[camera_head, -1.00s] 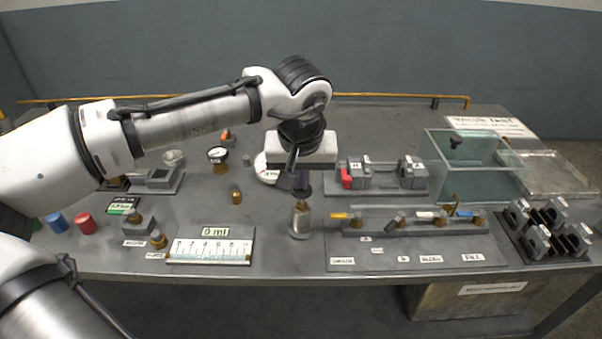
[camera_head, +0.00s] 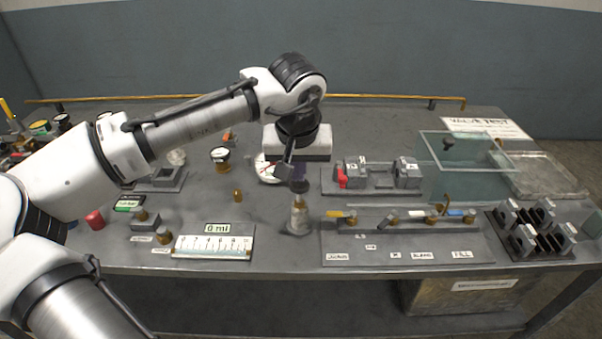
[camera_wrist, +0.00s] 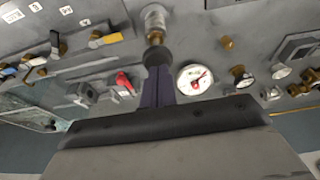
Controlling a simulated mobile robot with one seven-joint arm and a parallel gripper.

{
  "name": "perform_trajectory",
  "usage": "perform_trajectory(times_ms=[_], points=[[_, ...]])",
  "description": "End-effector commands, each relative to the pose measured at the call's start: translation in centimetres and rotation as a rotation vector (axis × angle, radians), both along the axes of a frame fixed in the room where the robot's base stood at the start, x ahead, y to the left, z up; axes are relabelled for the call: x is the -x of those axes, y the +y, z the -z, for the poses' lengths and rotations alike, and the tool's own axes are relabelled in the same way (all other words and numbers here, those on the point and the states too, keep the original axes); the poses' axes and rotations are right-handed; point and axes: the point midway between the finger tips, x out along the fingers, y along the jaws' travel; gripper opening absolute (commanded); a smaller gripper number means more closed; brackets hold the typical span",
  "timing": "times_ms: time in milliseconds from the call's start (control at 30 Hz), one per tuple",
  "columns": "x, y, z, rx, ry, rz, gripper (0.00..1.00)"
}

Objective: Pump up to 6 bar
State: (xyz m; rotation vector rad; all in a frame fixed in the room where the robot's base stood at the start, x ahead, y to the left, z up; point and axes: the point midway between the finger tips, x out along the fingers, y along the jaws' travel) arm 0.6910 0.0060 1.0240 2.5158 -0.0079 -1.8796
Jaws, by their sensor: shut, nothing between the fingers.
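A small clear cylinder with a brass top (camera_head: 298,217), which looks like the pump, stands upright near the front middle of the bench. My gripper (camera_head: 300,187) points down just above it, with dark purple fingers shut and empty. In the wrist view the fingers (camera_wrist: 157,72) end at a dark round knob, and I cannot tell whether they touch it. The cylinder (camera_wrist: 154,20) shows beyond that. A round white gauge with a red needle (camera_wrist: 195,79) sits beside the fingers. In the head view my gripper partly hides the gauge (camera_head: 265,170). Its reading is too small to tell.
A panel with several coloured levers (camera_head: 408,247) lies right of the cylinder. Behind it is a fixture with a red part (camera_head: 342,179). A clear tank (camera_head: 462,180) stands back right. A 0 ml scale plate (camera_head: 214,247) lies left, and a small brass knob (camera_head: 238,196) stands behind it.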

Motion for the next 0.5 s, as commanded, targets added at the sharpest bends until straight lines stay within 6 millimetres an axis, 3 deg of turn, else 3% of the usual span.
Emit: perform_trajectory(times_ms=[300, 500], points=[[2.0, 0.0, -7.0, 0.002, -0.005, 0.001, 0.0], [2.7, 0.0, -9.2, 0.001, -0.004, 0.0, 0.0]])
